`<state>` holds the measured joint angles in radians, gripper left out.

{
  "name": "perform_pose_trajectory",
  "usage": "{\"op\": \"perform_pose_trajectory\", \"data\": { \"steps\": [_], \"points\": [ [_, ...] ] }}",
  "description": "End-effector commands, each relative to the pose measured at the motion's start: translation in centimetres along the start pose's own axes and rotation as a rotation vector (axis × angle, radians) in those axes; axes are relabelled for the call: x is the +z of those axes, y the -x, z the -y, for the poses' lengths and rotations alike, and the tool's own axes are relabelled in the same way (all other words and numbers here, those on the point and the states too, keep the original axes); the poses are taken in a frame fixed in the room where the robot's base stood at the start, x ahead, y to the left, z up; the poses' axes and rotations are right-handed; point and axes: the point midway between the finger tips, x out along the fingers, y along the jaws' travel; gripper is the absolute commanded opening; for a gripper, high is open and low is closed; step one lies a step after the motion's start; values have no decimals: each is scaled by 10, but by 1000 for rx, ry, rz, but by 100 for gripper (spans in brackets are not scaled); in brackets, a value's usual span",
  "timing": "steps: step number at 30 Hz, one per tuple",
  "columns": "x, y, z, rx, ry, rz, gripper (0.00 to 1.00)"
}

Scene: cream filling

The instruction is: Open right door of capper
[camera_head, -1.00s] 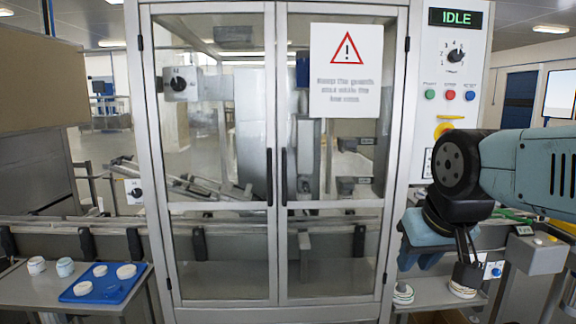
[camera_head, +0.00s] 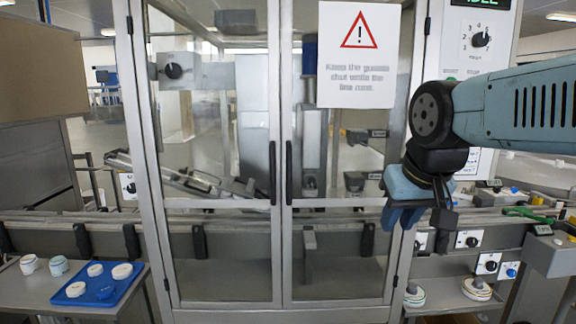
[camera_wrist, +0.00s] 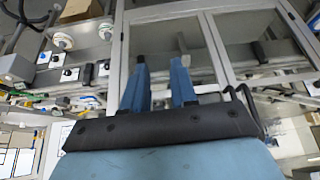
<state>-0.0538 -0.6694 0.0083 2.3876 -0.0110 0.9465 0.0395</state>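The capper's right door (camera_head: 345,203) is a tall glass panel in a grey metal frame, shut against the left door (camera_head: 220,204). Its black vertical handle (camera_head: 289,172) is near the middle seam, beside the left door's handle (camera_head: 272,172). My gripper (camera_head: 401,218) is at the right edge of the right door, well right of the handle and apart from it. In the wrist view my gripper (camera_wrist: 160,78) shows two blue fingers spread apart with nothing between them. The door frames show behind them, but I cannot tell how far off they are.
A warning sign (camera_head: 358,54) is on the right door's upper glass. A control panel with a dial (camera_head: 481,38) is at the right. A blue tray (camera_head: 97,284) with several white jars or lids is on the left table. Round stacks (camera_head: 477,289) are on the lower right shelf.

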Motion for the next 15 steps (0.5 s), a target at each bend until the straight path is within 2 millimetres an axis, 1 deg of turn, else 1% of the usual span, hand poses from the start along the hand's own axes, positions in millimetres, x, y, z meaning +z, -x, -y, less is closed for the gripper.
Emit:
{"op": "perform_pose_trajectory", "data": {
  "steps": [1,2,3,5,6,8,9,12,15],
  "points": [
    [-20,6,8,-7,14,7,27],
    [-33,10,12,-10,21,11,27],
    [-49,15,19,-14,28,18,27],
    [-74,22,30,-20,41,26,27],
    [-90,26,39,-24,49,30,27],
    [-113,32,52,-30,60,39,27],
    [-129,36,62,-33,69,45,27],
    [-164,43,87,-41,87,57,27],
    [-193,48,113,-48,102,67,27]
  ]
}}
